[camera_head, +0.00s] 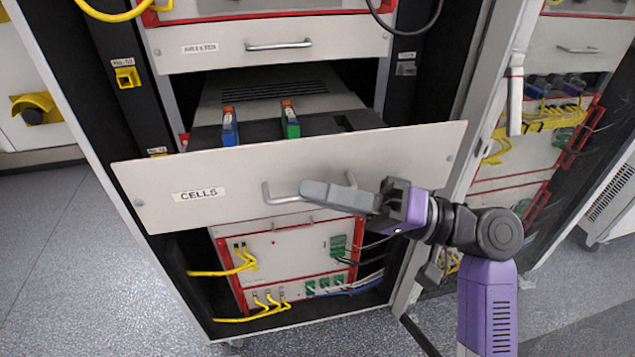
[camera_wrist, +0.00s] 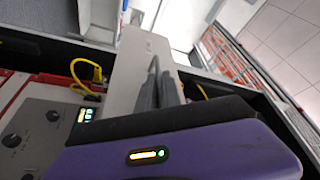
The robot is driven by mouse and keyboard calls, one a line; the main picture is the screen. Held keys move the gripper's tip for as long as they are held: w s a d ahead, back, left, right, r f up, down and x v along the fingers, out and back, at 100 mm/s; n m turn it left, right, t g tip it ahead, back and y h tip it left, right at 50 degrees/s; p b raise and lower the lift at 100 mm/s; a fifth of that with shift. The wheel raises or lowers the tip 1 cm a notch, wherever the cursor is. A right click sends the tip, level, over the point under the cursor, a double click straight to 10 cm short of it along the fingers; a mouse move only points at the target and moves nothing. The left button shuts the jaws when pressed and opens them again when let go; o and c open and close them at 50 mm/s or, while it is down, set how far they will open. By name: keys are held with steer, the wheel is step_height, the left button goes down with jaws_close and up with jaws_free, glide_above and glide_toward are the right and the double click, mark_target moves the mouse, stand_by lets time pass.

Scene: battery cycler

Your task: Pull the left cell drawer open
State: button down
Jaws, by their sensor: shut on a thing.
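The left cell drawer (camera_head: 400,155) has a light grey front labelled CELLS. It stands out from the cabinet, and its inside shows behind the front. A blue cell (camera_head: 229,128) and a green cell (camera_head: 290,122) stand upright in it. My gripper (camera_head: 312,190) is at the drawer's handle (camera_head: 267,194), shut on it, with the fingers reaching in from the right.
A closed drawer (camera_head: 350,40) with its own handle sits above. Below is a red-framed unit (camera_head: 290,250) with yellow cables (camera_head: 235,265). A second cabinet (camera_head: 550,130) stands at the right, its door edge near my arm. The floor (camera_head: 80,270) at the left is clear.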

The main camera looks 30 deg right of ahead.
steer(key=shift+s+f, duration=0.1)
steer(key=shift+s, duration=0.05)
steer(key=c, duration=1.5)
jaws_free()
steer(key=b+v, duration=0.1)
steer(key=v, duration=0.7)
